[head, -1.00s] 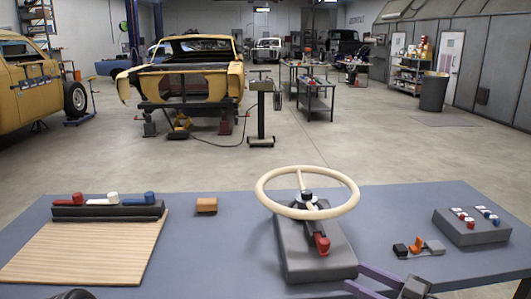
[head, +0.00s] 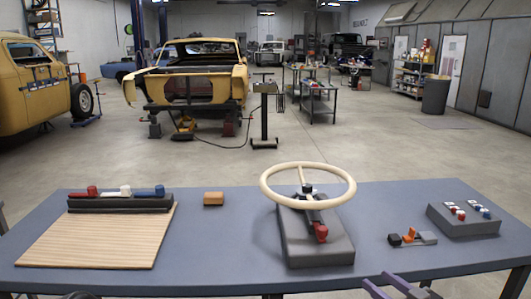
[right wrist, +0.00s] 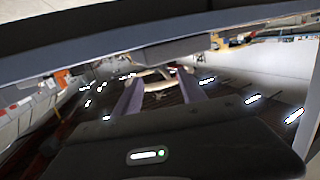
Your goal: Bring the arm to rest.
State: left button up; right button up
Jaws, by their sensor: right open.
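My right gripper (head: 384,283) shows at the bottom edge of the head view, in front of the table's near edge at the right. Its two purple fingers are apart with nothing between them. In the right wrist view the open fingers (right wrist: 158,88) also show empty, with a dark edge like the table's crossing the top. A dark piece of what seems my left arm shows at the bottom left of the head view; the left gripper does not show.
The blue-grey table (head: 225,245) bears a slatted board (head: 95,240), a switch block (head: 120,204), an orange-brown block (head: 214,198), a cream steering wheel (head: 263,196) on a grey base (head: 318,250), a small lever piece (head: 411,237) and a grey button box (head: 465,222). Open floor lies behind.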

jog(key=s+a+f+m+g+h+p, duration=0.1)
jog(key=s+a+f+m+g+h, duration=0.2)
jog(key=f, duration=0.9)
jog(key=s+a+f+m+g+h+p, duration=0.1)
jog(key=s+a+f+m+g, duration=0.3)
jog(key=f, duration=0.8)
jog(key=s+a+f+g+p, duration=0.1)
jog(key=s+a+f+g, duration=0.1)
jog(key=s, duration=0.5)
jog(key=s+a+f+g+p, duration=0.1)
jog(key=s+a+f+g, duration=0.2)
jog(key=s+a, duration=0.3)
jog(key=s+a+f+g+y+p, duration=0.1)
jog(key=s+a+f, duration=0.3)
jog(key=s, duration=0.5)
jog(key=shift+a+g, duration=0.6)
jog(key=shift+g, duration=0.1)
